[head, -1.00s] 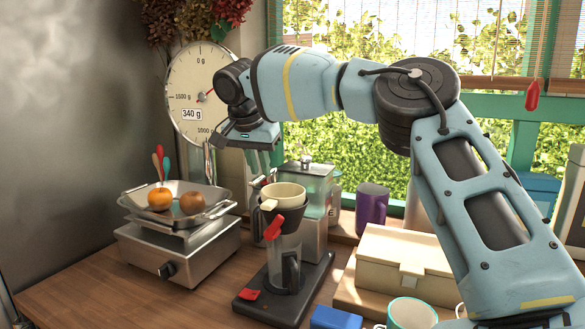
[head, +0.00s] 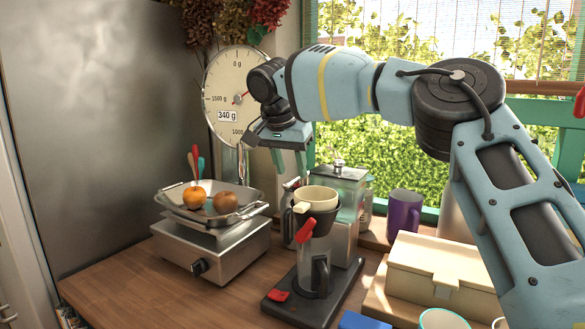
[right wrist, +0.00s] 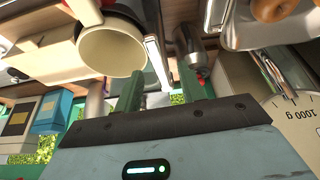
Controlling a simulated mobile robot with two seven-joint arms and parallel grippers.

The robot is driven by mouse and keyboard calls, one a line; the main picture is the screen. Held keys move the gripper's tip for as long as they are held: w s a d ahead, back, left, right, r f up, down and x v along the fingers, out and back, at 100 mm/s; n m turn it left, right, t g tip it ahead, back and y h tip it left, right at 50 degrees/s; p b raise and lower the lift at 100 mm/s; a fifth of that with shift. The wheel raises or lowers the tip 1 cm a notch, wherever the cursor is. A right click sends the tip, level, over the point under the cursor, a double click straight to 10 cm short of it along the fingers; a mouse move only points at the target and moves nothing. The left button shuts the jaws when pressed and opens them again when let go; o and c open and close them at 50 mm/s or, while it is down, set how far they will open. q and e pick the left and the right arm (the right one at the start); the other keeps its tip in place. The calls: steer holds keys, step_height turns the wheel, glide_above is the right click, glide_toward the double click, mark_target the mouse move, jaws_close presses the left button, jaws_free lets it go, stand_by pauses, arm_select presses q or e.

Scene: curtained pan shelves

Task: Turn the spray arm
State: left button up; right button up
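The black coffee maker (head: 318,302) stands on the wooden counter, with a cream filter cone (head: 316,199) in its dark holder and a red lever (head: 306,230) on the front. The cone also shows in the right wrist view (right wrist: 112,52). My right gripper (head: 289,164) is above and slightly left of the cone, fingers down, apart and empty. In the right wrist view its green fingers (right wrist: 163,88) flank a thin silvery bar (right wrist: 157,60) beside the cone. This may be the spray arm, but I cannot tell for sure. My left gripper is out of view.
A purple cup (head: 404,214), a cream box (head: 440,265) and a mug (head: 445,318) crowd the right. Free counter lies at front left.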

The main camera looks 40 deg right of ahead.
steer(key=shift+a+r, duration=0.15)
steer(key=shift+r, duration=0.15)
steer(key=shift+p+v, duration=0.35)
steer(key=shift+v, duration=2.65)
steer(key=shift+s, duration=0.1)
